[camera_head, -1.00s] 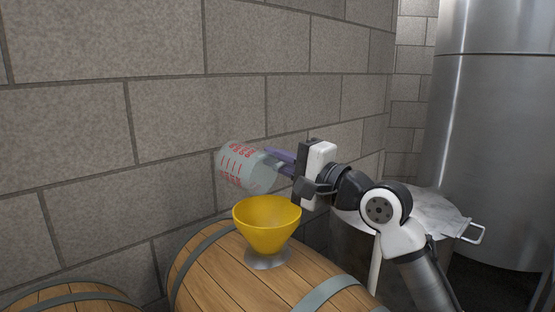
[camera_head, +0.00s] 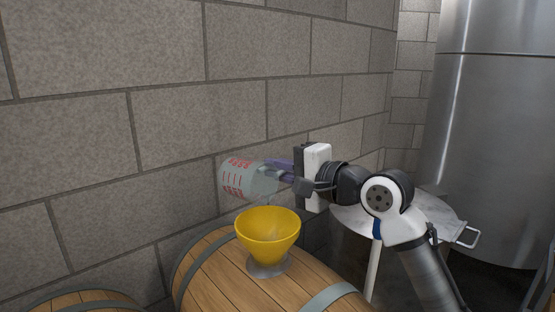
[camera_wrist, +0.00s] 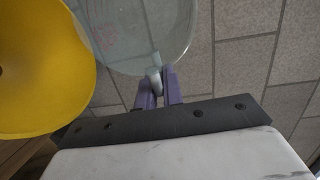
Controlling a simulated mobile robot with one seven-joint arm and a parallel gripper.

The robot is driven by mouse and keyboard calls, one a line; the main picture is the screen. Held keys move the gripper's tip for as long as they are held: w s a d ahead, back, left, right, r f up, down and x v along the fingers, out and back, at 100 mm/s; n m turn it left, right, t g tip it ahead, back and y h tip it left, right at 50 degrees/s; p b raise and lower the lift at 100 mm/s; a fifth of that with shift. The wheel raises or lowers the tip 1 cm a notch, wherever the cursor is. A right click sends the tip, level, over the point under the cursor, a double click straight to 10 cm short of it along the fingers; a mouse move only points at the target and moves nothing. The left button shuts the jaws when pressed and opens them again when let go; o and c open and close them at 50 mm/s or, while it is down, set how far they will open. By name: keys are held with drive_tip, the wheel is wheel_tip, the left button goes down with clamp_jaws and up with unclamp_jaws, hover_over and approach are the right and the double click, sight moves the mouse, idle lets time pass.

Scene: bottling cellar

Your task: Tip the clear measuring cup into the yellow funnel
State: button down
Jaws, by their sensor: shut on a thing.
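The clear measuring cup (camera_head: 236,180) with red markings is tipped over in the air, above and slightly left of the yellow funnel (camera_head: 267,238). I cannot tell whether liquid is in it or leaving it. My gripper (camera_head: 282,172) is right of the cup, with its purple fingers shut on the cup's handle. In the wrist view, the handle sits between the fingers (camera_wrist: 158,88), the cup (camera_wrist: 140,30) is beyond them, and the funnel (camera_wrist: 45,75) is at the left. The funnel stands upright on a wooden barrel (camera_head: 215,275).
A block wall (camera_head: 120,130) rises behind the barrel. A second barrel (camera_head: 85,302) is at lower left. A round pale-topped table or lid (camera_head: 350,218) and a large steel tank (camera_head: 490,140) stand at the right. The space above the funnel's left side holds the cup.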

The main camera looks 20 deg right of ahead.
drive_tip(key=shift+r+g+h+p, duration=0.4)
drive_tip(key=shift+g+p, duration=0.5)
drive_tip(key=shift+p, duration=1.1)
drive_tip(key=shift+r+g+h+p, duration=0.25)
drive_tip(key=shift+g+h+p, duration=0.5)
drive_tip(key=shift+p, duration=1.25)
drive_tip(key=shift+r+g+h+p, duration=0.3)
drive_tip(key=shift+g+p, duration=0.75)
drive_tip(key=shift+p, duration=0.95)
drive_tip(key=p, duration=0.1)
drive_tip(key=g+p, duration=0.1)
drive_tip(key=p, duration=0.1)
drive_tip(key=shift+r+g+h, duration=0.3)
drive_tip(key=shift+h, duration=0.05)
drive_tip(key=shift+r+g+p, duration=0.15)
drive_tip(key=shift+g+p, duration=0.25)
drive_tip(key=shift+p, duration=0.75)
drive_tip(key=shift+r+g+h+p, duration=0.1)
drive_tip(key=shift+g+h+p, duration=0.35)
drive_tip(key=shift+p, duration=0.55)
drive_tip(key=g+p, duration=0.1)
drive_tip(key=p, duration=0.1)
drive_tip(key=g+h+p, duration=0.1)
drive_tip(key=p, duration=0.1)
drive_tip(key=shift+r, duration=0.3)
